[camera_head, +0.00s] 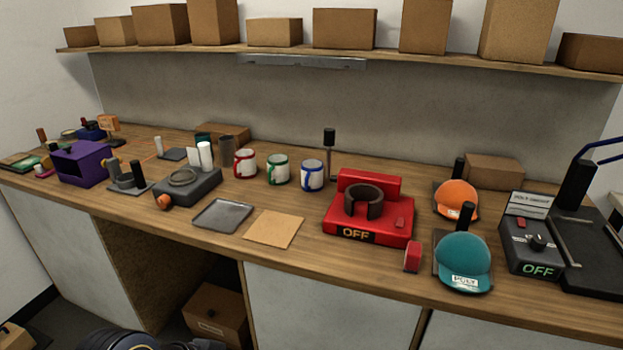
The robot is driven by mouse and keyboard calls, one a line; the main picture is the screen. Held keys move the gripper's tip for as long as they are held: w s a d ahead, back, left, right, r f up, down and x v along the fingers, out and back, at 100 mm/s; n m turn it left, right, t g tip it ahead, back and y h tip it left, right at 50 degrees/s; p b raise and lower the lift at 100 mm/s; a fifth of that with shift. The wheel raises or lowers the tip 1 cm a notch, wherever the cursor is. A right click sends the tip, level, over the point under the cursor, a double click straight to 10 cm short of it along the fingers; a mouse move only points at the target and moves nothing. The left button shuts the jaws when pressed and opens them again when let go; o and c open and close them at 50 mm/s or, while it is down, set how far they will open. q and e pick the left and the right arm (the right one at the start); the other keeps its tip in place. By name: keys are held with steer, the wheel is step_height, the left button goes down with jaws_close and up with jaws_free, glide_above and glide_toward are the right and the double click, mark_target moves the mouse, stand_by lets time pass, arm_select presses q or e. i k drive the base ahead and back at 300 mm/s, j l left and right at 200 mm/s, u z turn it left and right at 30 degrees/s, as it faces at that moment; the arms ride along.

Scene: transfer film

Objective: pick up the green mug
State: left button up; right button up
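The green mug (277,169) is white with a green rim and a green handle. It stands upright on the wooden counter (300,212), between a red-trimmed mug (245,164) on its left and a blue-trimmed mug (312,175) on its right. The three mugs stand in a row with small gaps. Neither of my grippers shows in the head view. A dark rounded part, seemingly mine, shows at the bottom left edge.
In front of the mugs lie a grey tray (222,215) and a tan square sheet (273,229). A red press marked OFF (368,219) stands to the right, with an orange cap (456,200) and a teal cap (463,262) beyond. A shelf of boxes (343,28) hangs above.

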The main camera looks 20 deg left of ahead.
mark_target(278, 165)
steer(key=i+j+u, duration=0.35)
steer(key=j, duration=0.35)
steer(key=i+j+u, duration=0.35)
steer(key=j, duration=0.3)
steer(key=i+j+u, duration=0.35)
steer(key=i+j, duration=0.15)
steer(key=i, duration=0.05)
